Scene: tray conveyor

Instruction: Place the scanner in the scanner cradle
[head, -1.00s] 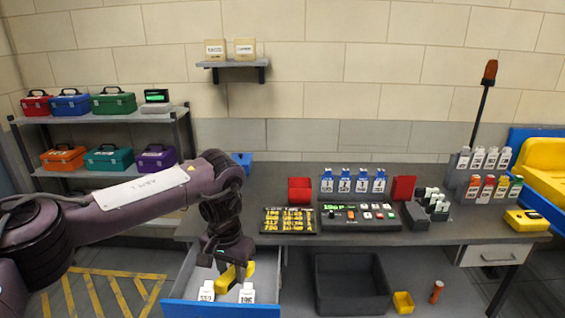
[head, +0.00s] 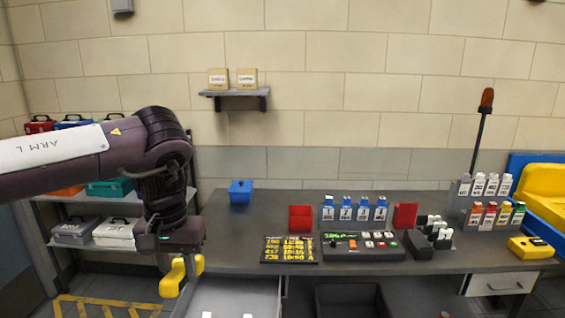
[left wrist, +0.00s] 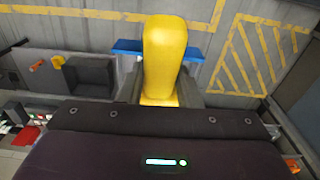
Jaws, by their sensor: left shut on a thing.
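The scanner (head: 174,277) is yellow and hangs below my left gripper (head: 181,258), at the left front of the workbench. In the left wrist view the scanner (left wrist: 165,55) stands out between the two dark fingers of my left gripper (left wrist: 160,92), which is shut on it. It is held above the floor and drawer area, apart from the bench top. I cannot tell for certain which item is the scanner cradle; a dark angled block (head: 418,246) stands right of the control panel (head: 362,246). My right gripper is not in view.
An open drawer (head: 236,297) with white bottles lies below the bench front (head: 225,228). On the bench are a blue box (head: 240,192), a display board (head: 290,250), red bins, bottle racks and a yellow device (head: 531,248). The bench's left part is mostly clear.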

